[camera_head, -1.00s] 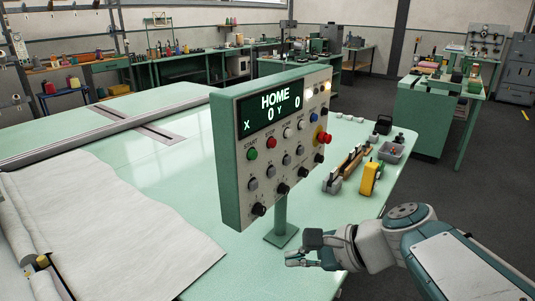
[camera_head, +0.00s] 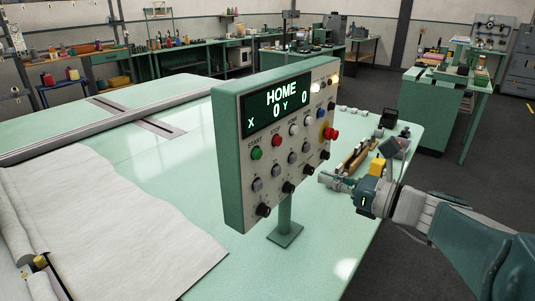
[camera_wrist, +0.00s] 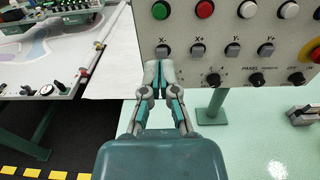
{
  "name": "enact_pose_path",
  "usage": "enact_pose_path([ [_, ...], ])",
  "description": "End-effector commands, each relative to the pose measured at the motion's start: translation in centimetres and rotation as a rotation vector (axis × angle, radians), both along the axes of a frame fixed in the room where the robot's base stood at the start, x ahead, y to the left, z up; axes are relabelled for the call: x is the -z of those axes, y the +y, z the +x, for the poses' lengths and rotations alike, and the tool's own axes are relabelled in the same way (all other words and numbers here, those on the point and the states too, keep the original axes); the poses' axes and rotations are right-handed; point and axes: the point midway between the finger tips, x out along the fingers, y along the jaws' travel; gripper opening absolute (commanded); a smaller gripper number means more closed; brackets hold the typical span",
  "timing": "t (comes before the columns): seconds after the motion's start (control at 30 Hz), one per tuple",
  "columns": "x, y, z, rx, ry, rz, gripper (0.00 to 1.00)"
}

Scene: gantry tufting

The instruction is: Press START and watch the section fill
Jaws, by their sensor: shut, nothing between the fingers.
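The green-framed control panel (camera_head: 270,140) stands on a post on the table. Its display (camera_head: 278,108) reads HOME, X 0, Y 0. The green START button (camera_head: 257,153) is at the panel's upper left, beside the red STOP button (camera_head: 276,141). In the wrist view the green button (camera_wrist: 160,10) shows at the top edge, above the X- switch (camera_wrist: 162,50). My gripper (camera_head: 324,180) is shut and empty, right of the panel in the head view. In the wrist view its fingertips (camera_wrist: 159,68) appear just below the X- switch; whether they touch the panel is unclear.
White cloth (camera_head: 110,215) covers the table's left part. A red mushroom button (camera_head: 331,134) projects from the panel's right side. A yellow object (camera_head: 377,166) and small tools lie behind my gripper. The wrist view shows a surface with coloured patches (camera_wrist: 62,38) at upper left.

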Motion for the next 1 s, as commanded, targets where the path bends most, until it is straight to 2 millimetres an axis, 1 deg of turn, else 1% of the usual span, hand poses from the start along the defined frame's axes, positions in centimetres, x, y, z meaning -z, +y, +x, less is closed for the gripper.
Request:
enact_pose_path([
  [0.17, 0.1, 1.3, 0.9, -0.005, 0.000, 0.000, 0.00],
  [0.73, 0.4, 9.3, 6.8, -0.005, 0.001, -0.001, 0.00],
  [0.87, 0.4, 10.5, 7.8, -0.003, -0.001, -0.001, 0.00],
  [1.0, 0.4, 11.1, 8.3, 0.000, -0.001, -0.001, 0.00],
])
